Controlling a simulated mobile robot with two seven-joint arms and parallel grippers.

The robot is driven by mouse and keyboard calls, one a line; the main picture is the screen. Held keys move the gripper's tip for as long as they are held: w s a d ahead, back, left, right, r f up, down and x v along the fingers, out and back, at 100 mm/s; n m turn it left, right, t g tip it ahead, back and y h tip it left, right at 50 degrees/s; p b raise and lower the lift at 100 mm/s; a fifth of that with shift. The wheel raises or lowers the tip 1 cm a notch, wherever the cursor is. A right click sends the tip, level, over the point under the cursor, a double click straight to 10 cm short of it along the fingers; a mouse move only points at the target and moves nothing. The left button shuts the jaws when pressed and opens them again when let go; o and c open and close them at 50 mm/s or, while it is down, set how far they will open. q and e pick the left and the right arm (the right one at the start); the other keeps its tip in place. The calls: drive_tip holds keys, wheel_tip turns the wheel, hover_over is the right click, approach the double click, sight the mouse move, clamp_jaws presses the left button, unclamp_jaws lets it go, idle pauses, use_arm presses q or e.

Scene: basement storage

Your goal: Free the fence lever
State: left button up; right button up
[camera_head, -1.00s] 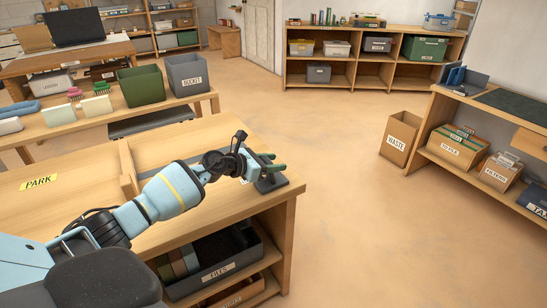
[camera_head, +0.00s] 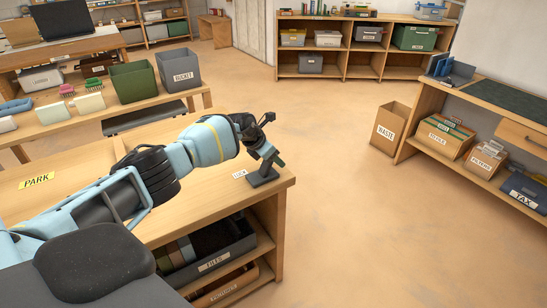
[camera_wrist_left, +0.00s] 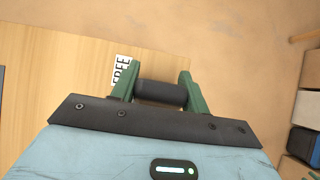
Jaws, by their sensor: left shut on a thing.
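The fence lever is a dark lever on a dark base (camera_head: 263,177) at the right end of the wooden bench in the head view. My left gripper (camera_head: 265,150) is over the base, with the arm coming in from the left. In the left wrist view, its green fingers (camera_wrist_left: 160,92) are shut on the lever's dark round grip (camera_wrist_left: 158,91), one finger at each end. A white label (camera_wrist_left: 121,70) reading FREE lies on the bench beside the grip. In the head view this label (camera_head: 239,174) is too small to read surely. My right gripper is not in view.
A yellow PARK label (camera_head: 37,180) is on the bench at left. A FILES box (camera_head: 214,262) sits on the shelf below. Open floor lies to the right, with a WASTE box (camera_head: 391,128) beyond.

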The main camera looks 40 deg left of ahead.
sight(265, 164)
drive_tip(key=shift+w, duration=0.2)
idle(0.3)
use_arm(q)
drive_tip(key=o, duration=1.4)
drive_tip(key=shift+w+f, duration=0.1)
drive_tip(key=p+v, duration=0.2)
drive_tip(key=v, duration=0.5)
drive_tip(key=shift+w+p, duration=0.15)
drive_tip(key=shift+p, duration=0.2)
drive_tip(key=shift+s+r, duration=0.3)
drive_tip(key=shift+r, duration=0.05)
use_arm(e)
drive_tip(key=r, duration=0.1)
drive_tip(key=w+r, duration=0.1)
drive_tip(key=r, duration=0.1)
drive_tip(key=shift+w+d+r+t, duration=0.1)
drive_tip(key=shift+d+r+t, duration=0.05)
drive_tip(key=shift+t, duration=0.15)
use_arm(q)
drive_tip(key=shift+a, duration=0.1)
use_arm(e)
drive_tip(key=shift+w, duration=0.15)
